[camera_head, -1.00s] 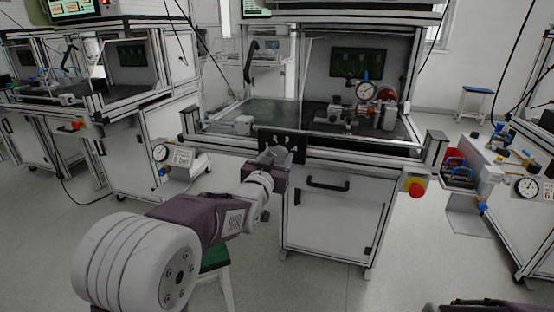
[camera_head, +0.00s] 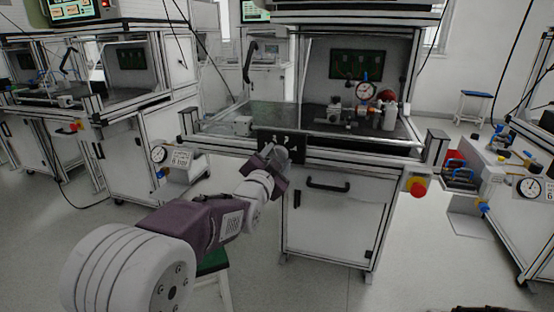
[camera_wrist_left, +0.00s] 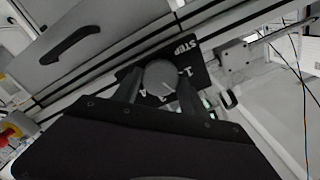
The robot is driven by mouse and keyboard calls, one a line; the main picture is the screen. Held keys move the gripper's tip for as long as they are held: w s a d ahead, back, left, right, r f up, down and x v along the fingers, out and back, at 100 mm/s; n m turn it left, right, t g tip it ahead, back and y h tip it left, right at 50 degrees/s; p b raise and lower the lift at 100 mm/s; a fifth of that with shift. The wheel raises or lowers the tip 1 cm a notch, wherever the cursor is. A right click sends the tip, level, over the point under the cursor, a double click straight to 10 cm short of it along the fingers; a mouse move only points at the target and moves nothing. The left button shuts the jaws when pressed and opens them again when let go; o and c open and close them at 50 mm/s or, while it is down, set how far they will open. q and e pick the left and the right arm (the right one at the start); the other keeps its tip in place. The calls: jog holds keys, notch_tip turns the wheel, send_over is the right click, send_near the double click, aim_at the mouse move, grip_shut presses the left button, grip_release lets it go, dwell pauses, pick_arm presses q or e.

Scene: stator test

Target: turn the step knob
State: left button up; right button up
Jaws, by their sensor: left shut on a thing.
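The step knob (camera_wrist_left: 160,78) is a round grey knob with a light pointer line, on a black panel (camera_wrist_left: 192,72) marked STEP in the left wrist view. My left gripper (camera_wrist_left: 158,90) is shut on the knob, with one dark finger on each side of it. In the head view the same black panel (camera_head: 291,143) is on the front rail of the test bench, and my left gripper (camera_head: 271,152) reaches it from below left. The knob itself is largely hidden there by the gripper. My right gripper is not in view.
The test bench (camera_head: 250,150) has a cabinet door with a black handle (camera_head: 328,185) below the panel. A red stop button (camera_head: 417,188) sits on its right side. A pressure gauge (camera_head: 365,91) stands inside. Another bench (camera_head: 500,180) is at the right.

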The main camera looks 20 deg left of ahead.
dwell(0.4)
pick_arm(q)
jog(key=o, duration=1.4)
jog(key=s+p, duration=0.2)
jog(key=s, duration=0.7)
jog(key=shift+a, duration=0.15)
